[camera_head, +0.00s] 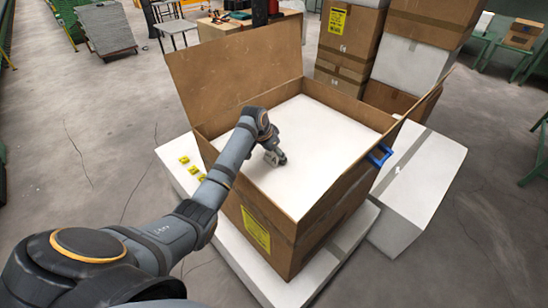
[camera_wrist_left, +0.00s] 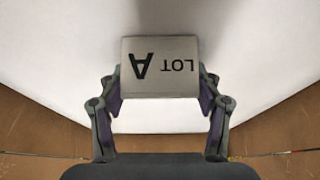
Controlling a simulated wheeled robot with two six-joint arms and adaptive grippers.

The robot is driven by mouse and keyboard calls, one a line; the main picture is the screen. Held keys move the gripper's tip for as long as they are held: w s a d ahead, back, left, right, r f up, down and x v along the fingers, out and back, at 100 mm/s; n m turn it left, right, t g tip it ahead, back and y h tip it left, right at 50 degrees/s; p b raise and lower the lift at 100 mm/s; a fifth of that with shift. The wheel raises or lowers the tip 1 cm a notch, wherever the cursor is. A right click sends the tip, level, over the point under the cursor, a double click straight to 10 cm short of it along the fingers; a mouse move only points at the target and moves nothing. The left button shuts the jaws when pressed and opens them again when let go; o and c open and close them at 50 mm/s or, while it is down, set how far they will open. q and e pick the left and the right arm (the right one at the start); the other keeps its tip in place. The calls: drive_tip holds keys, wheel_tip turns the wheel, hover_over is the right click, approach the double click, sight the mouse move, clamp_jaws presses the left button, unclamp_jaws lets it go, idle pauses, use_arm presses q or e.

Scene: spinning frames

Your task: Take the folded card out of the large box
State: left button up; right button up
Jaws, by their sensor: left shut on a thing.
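The large box (camera_head: 268,218) is an open brown cardboard box with raised flaps and a white surface (camera_head: 320,135) inside. My left gripper (camera_head: 275,157) reaches over the near left wall and sits inside the box, low over the white surface. In the left wrist view the left gripper (camera_wrist_left: 160,105) is shut on the folded card (camera_wrist_left: 160,67), a grey-white piece marked "LOT A", held between its two fingers. In the head view the card is mostly hidden by the gripper. I cannot tell whether the card touches the white surface. My right gripper is not in view.
The box stands on a white slab (camera_head: 257,279) with yellow pieces (camera_head: 190,167) at its left. A white box (camera_head: 423,180) is at the right. A blue clip (camera_head: 379,155) sits on the right wall. Stacked cartons (camera_head: 350,35) stand behind. The floor at left is clear.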

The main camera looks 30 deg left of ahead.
use_arm(q)
drive_tip(key=shift+r+b, duration=0.3)
drive_tip(key=shift+r, duration=0.3)
drive_tip(key=s+d+r+b, duration=0.2)
drive_tip(key=s+d+r, duration=0.1)
drive_tip(key=s+r, duration=0.8)
drive_tip(key=s, duration=0.2)
drive_tip(key=shift+s+d+r, duration=0.25)
drive_tip(key=shift+s+r, duration=0.1)
drive_tip(key=shift+r, duration=0.05)
